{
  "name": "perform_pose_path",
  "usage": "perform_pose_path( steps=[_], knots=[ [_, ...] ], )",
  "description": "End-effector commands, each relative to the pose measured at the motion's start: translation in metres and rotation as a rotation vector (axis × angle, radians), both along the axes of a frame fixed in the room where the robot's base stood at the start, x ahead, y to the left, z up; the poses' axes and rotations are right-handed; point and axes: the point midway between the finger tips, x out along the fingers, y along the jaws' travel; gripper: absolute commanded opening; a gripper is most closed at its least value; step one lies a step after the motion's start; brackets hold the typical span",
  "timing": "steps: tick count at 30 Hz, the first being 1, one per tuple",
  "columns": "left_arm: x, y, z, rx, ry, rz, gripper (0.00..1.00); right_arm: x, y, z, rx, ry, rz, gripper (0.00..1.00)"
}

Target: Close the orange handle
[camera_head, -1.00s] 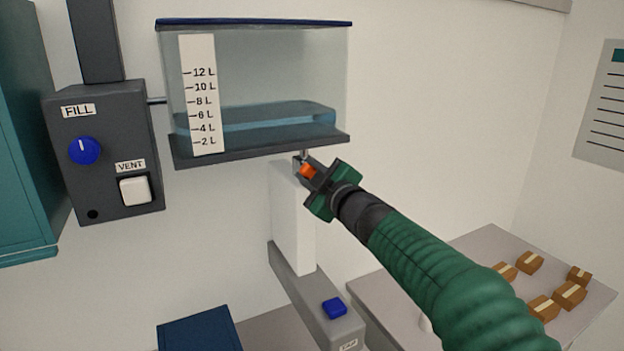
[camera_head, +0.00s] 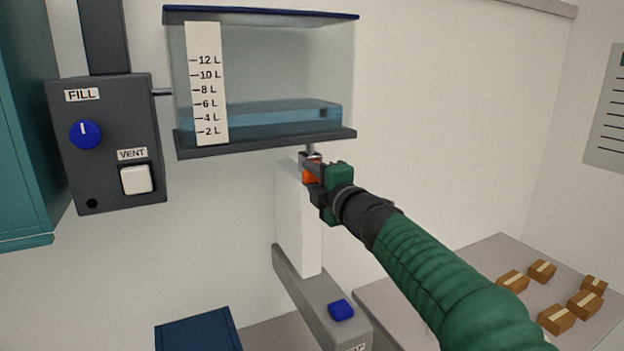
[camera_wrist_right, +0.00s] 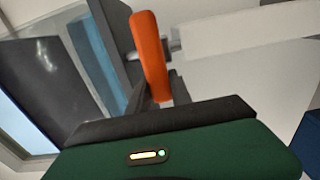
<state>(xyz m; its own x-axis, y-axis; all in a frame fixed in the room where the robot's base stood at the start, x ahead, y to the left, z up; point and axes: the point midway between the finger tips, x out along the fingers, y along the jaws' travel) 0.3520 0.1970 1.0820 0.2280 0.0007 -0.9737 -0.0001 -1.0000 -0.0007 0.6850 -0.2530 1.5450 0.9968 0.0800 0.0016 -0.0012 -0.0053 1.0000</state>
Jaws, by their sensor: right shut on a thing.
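The orange handle (camera_head: 311,174) is just below the water tank (camera_head: 265,142), on a small metal fitting above the white column. My right gripper (camera_head: 315,173) is at the handle, shut on it, and covers part of it. In the right wrist view the orange handle (camera_wrist_right: 149,58) stands lengthwise in front of my right gripper (camera_wrist_right: 160,98), its lower end between the dark fingers. The tank holds blue water, with its surface near the 6 L mark. My left gripper is not in view.
A grey control box (camera_head: 112,180) with a blue FILL knob (camera_head: 85,135) and white VENT button (camera_head: 136,180) is at the left. A blue button (camera_head: 341,310) sits on a grey base below. Several small boxes (camera_head: 556,319) lie on a table at the lower right.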

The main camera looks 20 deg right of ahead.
Motion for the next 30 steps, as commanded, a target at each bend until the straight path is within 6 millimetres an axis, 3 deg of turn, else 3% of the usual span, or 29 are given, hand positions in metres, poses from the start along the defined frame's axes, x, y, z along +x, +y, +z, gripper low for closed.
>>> perform_pose_path(
  steps=[1, 15, 16, 21, 30],
  knots=[
    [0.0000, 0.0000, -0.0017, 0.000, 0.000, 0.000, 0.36, 0.0011, 0.0005, -0.0073, -0.006, 0.011, 0.000, 0.00],
    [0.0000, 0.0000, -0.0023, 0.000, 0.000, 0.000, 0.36, 0.0014, 0.0006, -0.0090, -0.022, 0.012, 0.000, 0.00],
    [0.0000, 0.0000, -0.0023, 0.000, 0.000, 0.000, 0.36, 0.0014, 0.0006, -0.0090, -0.022, 0.012, 0.001, 0.27],
    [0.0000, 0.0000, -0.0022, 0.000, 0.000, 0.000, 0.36, 0.0013, 0.0006, -0.0070, -0.021, 0.008, 0.001, 0.47],
    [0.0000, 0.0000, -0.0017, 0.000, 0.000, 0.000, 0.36, 0.0005, 0.0004, -0.0037, -0.020, 0.003, 0.000, 0.47]
  ],
)
